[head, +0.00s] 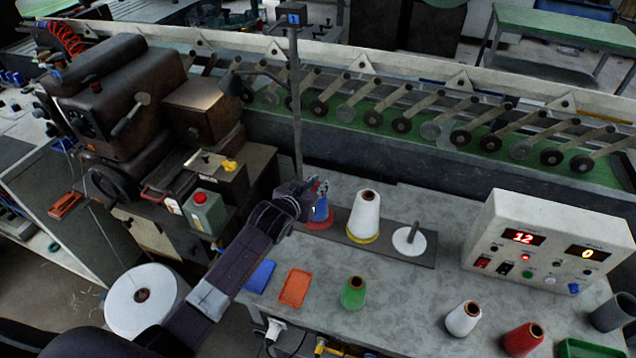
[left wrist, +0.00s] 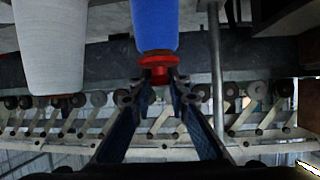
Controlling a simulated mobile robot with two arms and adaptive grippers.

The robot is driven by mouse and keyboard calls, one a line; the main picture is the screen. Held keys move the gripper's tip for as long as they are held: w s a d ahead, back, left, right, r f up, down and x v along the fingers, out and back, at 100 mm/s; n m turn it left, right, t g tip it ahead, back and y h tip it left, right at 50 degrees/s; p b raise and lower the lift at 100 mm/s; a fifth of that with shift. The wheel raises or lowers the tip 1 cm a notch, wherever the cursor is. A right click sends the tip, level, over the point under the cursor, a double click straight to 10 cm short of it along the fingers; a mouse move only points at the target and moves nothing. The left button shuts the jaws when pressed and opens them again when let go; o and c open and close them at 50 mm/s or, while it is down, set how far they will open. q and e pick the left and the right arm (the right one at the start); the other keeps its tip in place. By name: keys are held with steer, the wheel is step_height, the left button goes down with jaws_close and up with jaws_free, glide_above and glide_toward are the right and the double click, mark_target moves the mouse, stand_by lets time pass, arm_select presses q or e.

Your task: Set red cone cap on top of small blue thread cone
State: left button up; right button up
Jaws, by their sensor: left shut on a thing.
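The small blue thread cone (head: 320,211) stands upright on a red disc (head: 314,225) at the left end of a dark strip on the table. It also shows upside down in the left wrist view (left wrist: 155,25). The red cone cap (left wrist: 158,62) is at the narrow top end of the blue cone, in line with it, with no clear gap showing. I cannot tell whether it bears fully on the cone. My left gripper (head: 317,185) is above the cone, its fingertips (left wrist: 159,82) shut on the cap's knob. My right gripper is not in view.
A white cone (head: 365,217) stands close to the right of the blue one, then an empty peg (head: 411,238). A thin post (head: 296,110) rises behind. Green (head: 354,294), white (head: 463,319) and red (head: 523,340) cones stand nearer the front. A control box (head: 545,240) is at right.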

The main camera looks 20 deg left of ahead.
arm_select(q)
steer(key=shift+f, duration=0.2)
steer(key=o, duration=0.9)
steer(key=shift+c, duration=0.2)
steer(key=shift+o, duration=0.3)
steer(key=v, duration=1.2)
